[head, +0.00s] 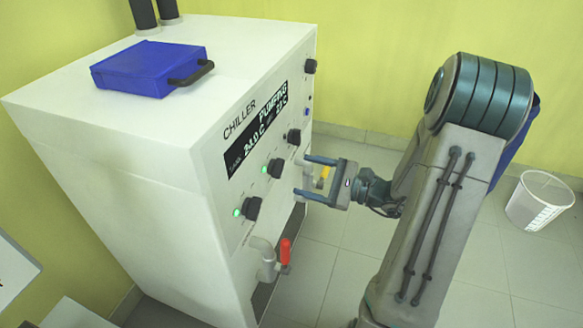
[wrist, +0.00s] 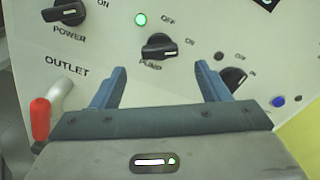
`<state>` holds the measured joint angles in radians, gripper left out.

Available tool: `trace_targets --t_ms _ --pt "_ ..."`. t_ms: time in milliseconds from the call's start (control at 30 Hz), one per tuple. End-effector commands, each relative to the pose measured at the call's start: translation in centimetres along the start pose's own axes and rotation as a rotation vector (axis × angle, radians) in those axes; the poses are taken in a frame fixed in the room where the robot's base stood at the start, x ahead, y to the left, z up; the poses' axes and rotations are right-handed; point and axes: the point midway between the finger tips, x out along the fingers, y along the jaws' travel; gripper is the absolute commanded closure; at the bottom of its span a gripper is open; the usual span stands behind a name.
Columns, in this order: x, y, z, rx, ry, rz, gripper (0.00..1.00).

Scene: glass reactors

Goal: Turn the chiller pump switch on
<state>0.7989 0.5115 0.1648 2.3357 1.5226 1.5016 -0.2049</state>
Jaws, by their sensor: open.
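The same knob shows in the head view (head: 275,168). My gripper (head: 304,177) is open and empty in front of the panel. In the wrist view its fingers (wrist: 160,75) spread to either side below the pump knob, apart from it.
The power knob (wrist: 71,11) is left of the pump knob; another black knob (wrist: 235,78) with an unlit lamp is right. A red-handled outlet valve (head: 285,252) sticks out below. A blue case (head: 150,68) lies on top. A white bin (head: 538,200) stands on the floor.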

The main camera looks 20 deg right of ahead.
Motion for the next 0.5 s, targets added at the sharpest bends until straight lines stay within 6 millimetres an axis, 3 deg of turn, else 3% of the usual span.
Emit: trace_targets --t_ms 200,500 --pt "-4.8 -0.1 0.1 0.002 0.002 -0.003 0.31" --pt "-7.4 -0.1 0.0 0.000 0.000 -0.001 0.31"
